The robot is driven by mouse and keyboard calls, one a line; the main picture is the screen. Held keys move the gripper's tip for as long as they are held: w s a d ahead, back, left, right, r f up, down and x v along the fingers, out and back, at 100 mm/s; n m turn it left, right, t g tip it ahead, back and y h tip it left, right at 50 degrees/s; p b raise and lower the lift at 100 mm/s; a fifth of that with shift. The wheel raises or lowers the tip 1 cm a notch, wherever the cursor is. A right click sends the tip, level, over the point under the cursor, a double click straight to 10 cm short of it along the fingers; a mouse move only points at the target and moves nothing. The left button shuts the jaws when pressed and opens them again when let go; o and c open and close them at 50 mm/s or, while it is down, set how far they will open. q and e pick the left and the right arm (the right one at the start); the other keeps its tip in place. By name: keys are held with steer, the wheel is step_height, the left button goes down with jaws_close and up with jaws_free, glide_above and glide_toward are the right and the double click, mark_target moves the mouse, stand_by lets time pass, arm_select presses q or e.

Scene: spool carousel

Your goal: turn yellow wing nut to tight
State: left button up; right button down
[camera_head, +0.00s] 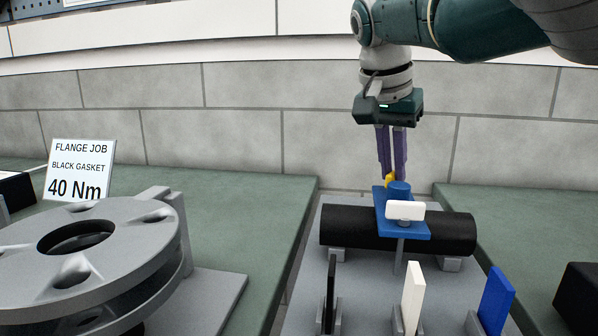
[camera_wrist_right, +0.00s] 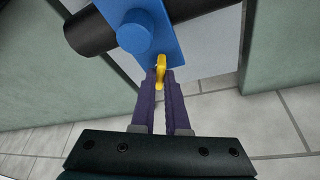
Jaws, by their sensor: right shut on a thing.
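In the right wrist view the yellow wing nut (camera_wrist_right: 160,66) stands at the edge of the blue bracket (camera_wrist_right: 165,30). My right gripper (camera_head: 393,178) reaches down from above with purple fingers. It is shut on the wing nut, whose yellow part shows between the fingertips (camera_wrist_right: 160,78). A white wing nut (camera_head: 405,210) is on the bracket's near side. My left gripper is not in view.
The bracket sits over a black pipe (camera_head: 455,232) on grey supports. Black (camera_head: 330,290), white (camera_head: 413,295) and blue (camera_head: 495,300) upright plates stand in front. A grey flange (camera_head: 150,240) and a "40 Nm" sign (camera_head: 80,170) are at left. A black block (camera_head: 580,295) is at right.

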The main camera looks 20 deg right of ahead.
stand_by(0.6)
steer(key=c, duration=0.9)
jaws_free()
steer(key=shift+r, duration=0.1)
steer(key=shift+a+r+p, duration=0.15)
steer(key=shift+r+p, duration=0.4)
steer(key=shift+r, duration=0.05)
steer(key=shift+p+v, duration=0.55)
steer(key=shift+v, duration=3.7)
steer(key=shift+s, duration=0.1)
